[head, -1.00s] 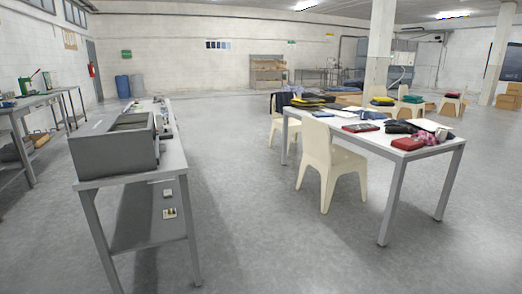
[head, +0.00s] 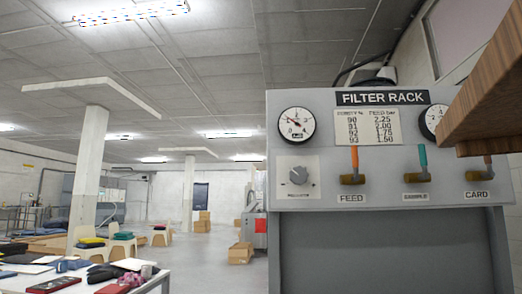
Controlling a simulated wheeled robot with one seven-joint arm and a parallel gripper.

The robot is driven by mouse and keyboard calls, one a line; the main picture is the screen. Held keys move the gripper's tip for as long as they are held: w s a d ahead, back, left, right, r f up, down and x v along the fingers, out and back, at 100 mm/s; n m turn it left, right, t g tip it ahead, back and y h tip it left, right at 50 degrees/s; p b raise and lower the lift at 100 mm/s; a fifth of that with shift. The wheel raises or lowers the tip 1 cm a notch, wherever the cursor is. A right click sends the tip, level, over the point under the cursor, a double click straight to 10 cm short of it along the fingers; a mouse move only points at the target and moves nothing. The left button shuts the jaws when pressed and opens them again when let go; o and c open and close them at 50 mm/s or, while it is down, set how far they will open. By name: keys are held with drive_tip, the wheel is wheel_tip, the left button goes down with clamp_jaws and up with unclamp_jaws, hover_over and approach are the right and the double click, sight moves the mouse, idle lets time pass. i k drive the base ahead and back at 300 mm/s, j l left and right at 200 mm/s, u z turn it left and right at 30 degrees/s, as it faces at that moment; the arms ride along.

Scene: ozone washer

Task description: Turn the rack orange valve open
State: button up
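The filter rack (head: 390,100) fills the right of the head view, with a pale grey front panel. The orange valve handle (head: 354,159) stands upright above a brass valve body (head: 353,180) over the FEED label (head: 352,199). To its right, a teal handle (head: 423,156) stands nearly upright over the SAMPLE label. My gripper is not in view.
The brown wooden piece (head: 490,95) juts in from the right edge, in front of the panel. A regulator knob (head: 298,175) and a gauge (head: 296,123) sit left of the orange handle. A cluttered white table (head: 140,283) stands at lower left.

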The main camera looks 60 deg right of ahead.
sight(357, 177)
drive_tip(key=z, duration=1.3)
drive_tip(key=k+j+u, duration=0.2)
drive_tip(key=k+j, duration=0.55)
drive_tip(key=k, duration=0.15)
drive_tip(key=i, duration=0.5)
